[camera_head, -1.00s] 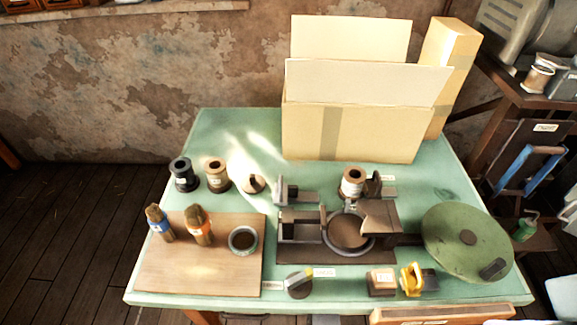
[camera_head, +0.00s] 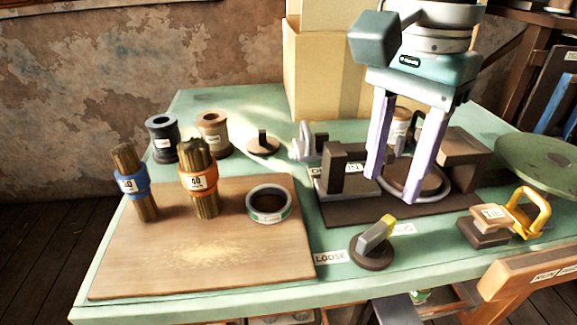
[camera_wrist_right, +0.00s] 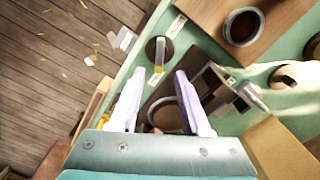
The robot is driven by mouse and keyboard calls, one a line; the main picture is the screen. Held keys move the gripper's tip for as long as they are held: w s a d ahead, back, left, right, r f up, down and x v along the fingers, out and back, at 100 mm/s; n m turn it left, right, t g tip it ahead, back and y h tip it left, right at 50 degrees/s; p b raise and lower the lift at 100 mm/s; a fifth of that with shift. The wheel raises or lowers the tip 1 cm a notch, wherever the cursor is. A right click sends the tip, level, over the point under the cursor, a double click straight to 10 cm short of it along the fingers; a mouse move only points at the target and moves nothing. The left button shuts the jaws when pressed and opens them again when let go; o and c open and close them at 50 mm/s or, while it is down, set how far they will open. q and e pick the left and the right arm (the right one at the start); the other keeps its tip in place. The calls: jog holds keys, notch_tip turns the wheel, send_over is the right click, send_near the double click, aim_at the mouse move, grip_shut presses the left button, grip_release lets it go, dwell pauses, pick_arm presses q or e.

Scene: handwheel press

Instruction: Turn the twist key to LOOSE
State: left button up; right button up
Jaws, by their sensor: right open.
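The twist key (camera_head: 374,243) stands near the table's front edge, a grey bar with a yellow tip on a dark round base. Its yellow tip points up and right, toward a small label (camera_head: 402,229) that I cannot read, away from the LOOSE label (camera_head: 330,257) at its left. It also shows in the right wrist view (camera_wrist_right: 158,50). My right gripper (camera_head: 394,186) is open, its pale fingers pointing down above the press plate, behind the key and apart from it. It also shows in the right wrist view (camera_wrist_right: 160,72). My left gripper is out of view.
A dark press fixture (camera_head: 345,210) lies behind the key. A yellow-handled clamp (camera_head: 530,212) stands to the right. A wooden board (camera_head: 150,255) with two brush bundles and a round tin (camera_head: 269,204) lies left. Spools and a cardboard box (camera_head: 305,75) stand behind.

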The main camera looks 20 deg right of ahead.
aim_at(378, 227)
notch_tip(378, 227, down, 9)
jog(key=shift+r+b, duration=0.2)
jog(key=shift+b, duration=0.65)
grip_shut()
